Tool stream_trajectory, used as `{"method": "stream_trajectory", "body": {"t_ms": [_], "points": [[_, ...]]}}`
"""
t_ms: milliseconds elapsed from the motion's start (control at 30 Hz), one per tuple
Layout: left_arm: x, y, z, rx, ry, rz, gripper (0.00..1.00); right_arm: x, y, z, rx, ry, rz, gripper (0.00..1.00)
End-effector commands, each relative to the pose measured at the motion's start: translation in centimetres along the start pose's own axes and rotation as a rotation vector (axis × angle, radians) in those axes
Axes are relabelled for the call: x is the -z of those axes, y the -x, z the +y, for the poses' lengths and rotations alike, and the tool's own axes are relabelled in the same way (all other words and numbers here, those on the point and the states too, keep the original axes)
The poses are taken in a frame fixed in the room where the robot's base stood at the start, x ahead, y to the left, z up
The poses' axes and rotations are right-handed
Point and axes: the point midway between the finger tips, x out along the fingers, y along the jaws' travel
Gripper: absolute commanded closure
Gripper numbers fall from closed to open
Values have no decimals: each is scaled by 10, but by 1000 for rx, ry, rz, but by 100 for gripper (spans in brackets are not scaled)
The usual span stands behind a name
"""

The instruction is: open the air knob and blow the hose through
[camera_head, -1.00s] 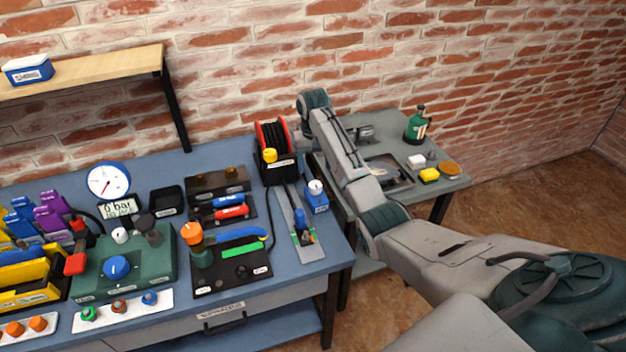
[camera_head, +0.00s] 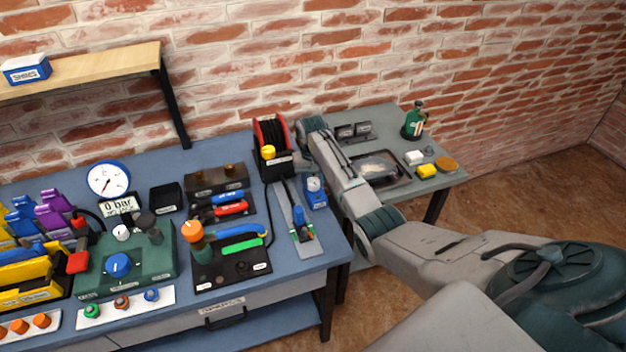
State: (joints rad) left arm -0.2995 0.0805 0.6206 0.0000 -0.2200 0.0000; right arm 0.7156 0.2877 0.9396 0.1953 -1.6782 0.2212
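A black hose reel (camera_head: 270,138) with red side discs stands at the back right of the blue bench, a yellow knob (camera_head: 268,152) on its front. A dark hose hangs from the reel's base. A blue knob (camera_head: 118,265) sits on a green block (camera_head: 150,270); which knob is the air knob I cannot tell. A round gauge (camera_head: 108,180) stands behind, above a display (camera_head: 119,205) reading 0 bar. My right gripper (camera_head: 301,164) is close to the right side of the reel, mostly hidden by my own arm; its fingers are not clear. My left gripper is out of view.
A grey side table (camera_head: 395,190) on the right holds a tray, a green bottle (camera_head: 414,122) and small blocks. A black plate with an orange-capped valve (camera_head: 193,232) and blue lever stands mid-bench. A wooden shelf (camera_head: 90,70) overhangs at upper left.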

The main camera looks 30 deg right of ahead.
Motion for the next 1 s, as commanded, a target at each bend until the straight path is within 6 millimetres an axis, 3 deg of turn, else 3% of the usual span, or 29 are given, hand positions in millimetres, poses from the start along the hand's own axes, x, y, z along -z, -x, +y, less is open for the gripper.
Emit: {"method": "stream_trajectory", "body": {"t_ms": [67, 467, 1000], "points": [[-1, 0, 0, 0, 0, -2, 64, 0, 0, 0, 0, 0, 0, 85], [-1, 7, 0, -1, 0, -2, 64, 0, 3, 0, -1, 67, 1, 85], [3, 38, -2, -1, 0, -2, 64, 0, 4, -1, -1, 517, 11, 85]]}}
